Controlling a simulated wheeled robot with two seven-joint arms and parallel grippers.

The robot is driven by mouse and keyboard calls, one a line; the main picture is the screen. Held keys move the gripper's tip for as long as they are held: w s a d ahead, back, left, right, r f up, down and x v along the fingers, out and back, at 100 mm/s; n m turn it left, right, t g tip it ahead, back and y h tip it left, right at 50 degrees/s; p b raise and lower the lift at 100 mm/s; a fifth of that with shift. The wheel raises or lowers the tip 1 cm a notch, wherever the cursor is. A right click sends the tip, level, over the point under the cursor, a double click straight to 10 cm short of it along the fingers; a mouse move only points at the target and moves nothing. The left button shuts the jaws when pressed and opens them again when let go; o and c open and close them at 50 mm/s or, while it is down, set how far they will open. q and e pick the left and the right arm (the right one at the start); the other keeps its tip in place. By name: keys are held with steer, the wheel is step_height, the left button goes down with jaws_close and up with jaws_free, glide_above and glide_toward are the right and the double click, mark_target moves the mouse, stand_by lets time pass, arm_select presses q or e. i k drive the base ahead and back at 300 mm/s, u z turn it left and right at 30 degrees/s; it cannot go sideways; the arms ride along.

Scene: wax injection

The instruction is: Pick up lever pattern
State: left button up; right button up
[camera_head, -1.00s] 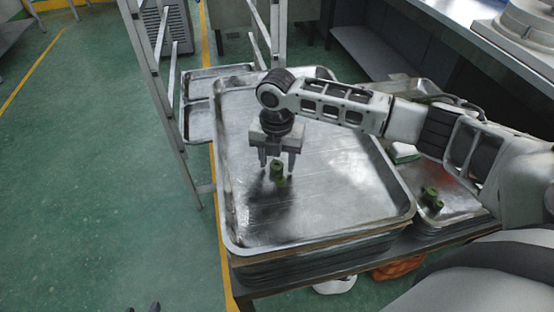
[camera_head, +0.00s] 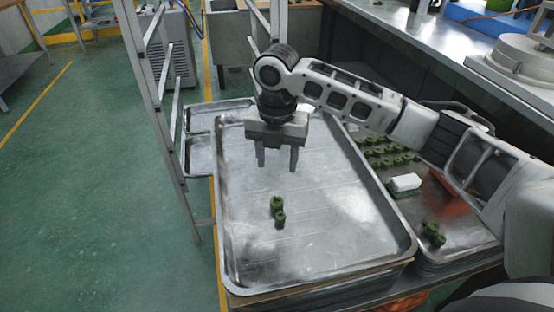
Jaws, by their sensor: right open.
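A green lever pattern (camera_head: 278,212) lies in the large metal tray (camera_head: 345,250), near the tray's middle. Another green lever pattern (camera_head: 433,233) lies on the second metal tray (camera_head: 462,248) at the right. Several more green patterns (camera_head: 388,158) lie in rows at the back of that right tray, partly hidden by my arm. My right gripper (camera_head: 277,164) is above the large tray, pointing down, fingers apart and empty. It is clear of the pattern below it. My left gripper is not in view.
A white block (camera_head: 405,183) sits on the right tray. A metal rack (camera_head: 165,110) stands at the left, with smaller trays (camera_head: 200,155) behind it. A workbench (camera_head: 440,50) runs along the back right. Green floor (camera_head: 90,200) is open at the left.

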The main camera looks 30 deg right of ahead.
mark_target(432, 227)
steer(key=k, duration=1)
